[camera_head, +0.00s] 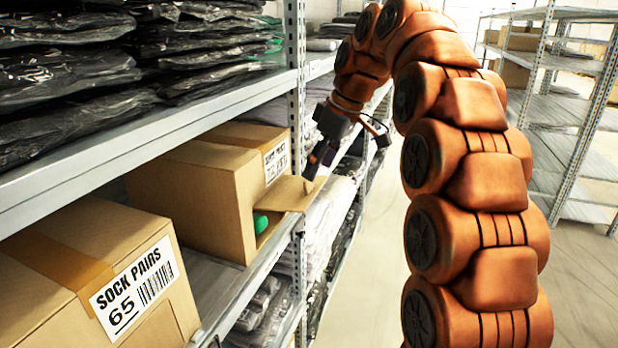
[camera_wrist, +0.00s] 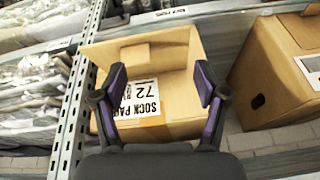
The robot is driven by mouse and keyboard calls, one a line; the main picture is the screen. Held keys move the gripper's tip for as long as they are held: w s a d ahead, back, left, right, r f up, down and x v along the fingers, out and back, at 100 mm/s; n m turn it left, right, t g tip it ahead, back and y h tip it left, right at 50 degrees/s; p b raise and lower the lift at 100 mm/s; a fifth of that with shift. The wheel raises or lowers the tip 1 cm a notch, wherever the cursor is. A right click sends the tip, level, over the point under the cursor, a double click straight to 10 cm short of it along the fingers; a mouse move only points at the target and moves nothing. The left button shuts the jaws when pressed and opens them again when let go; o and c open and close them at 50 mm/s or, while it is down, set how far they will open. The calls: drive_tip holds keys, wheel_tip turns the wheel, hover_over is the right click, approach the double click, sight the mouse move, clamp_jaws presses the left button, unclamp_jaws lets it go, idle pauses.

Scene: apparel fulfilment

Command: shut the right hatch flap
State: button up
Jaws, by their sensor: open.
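The brown sock box labelled 72 (camera_head: 200,185) stands on the shelf with its front opening toward the aisle. A cardboard flap (camera_head: 287,194) sticks out from its right side, swung open. A green item (camera_head: 261,222) shows inside the opening. My gripper (camera_head: 314,172) is at the flap's outer end in the head view; I cannot tell whether it touches. In the wrist view, the two fingers (camera_wrist: 160,85) are spread apart with nothing between them, in front of box 72's label (camera_wrist: 140,98) and pale cardboard panels. Which panel there is the flap is unclear.
A sock box labelled 65 (camera_head: 95,265) stands nearer on the same shelf. A perforated metal upright (camera_head: 296,90) rises close to the flap. Black bagged garments (camera_head: 80,80) fill the shelf above. The aisle floor (camera_head: 370,270) is clear. Another box (camera_wrist: 275,75) shows right in the wrist view.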

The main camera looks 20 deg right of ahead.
sight(291, 184)
drive_tip(key=shift+n+t, duration=0.4)
drive_tip(key=shift+n, duration=0.3)
drive_tip(key=shift+w+a+f+p, duration=0.25)
drive_tip(key=shift+w+f+p, duration=0.2)
drive_tip(key=shift+w+f, duration=0.9)
drive_tip(key=shift+w+a+f+p, duration=0.2)
drive_tip(key=shift+w+f+p, duration=0.2)
drive_tip(key=shift+w+f, duration=0.9)
drive_tip(key=shift+s+f, duration=0.15)
clamp_jaws()
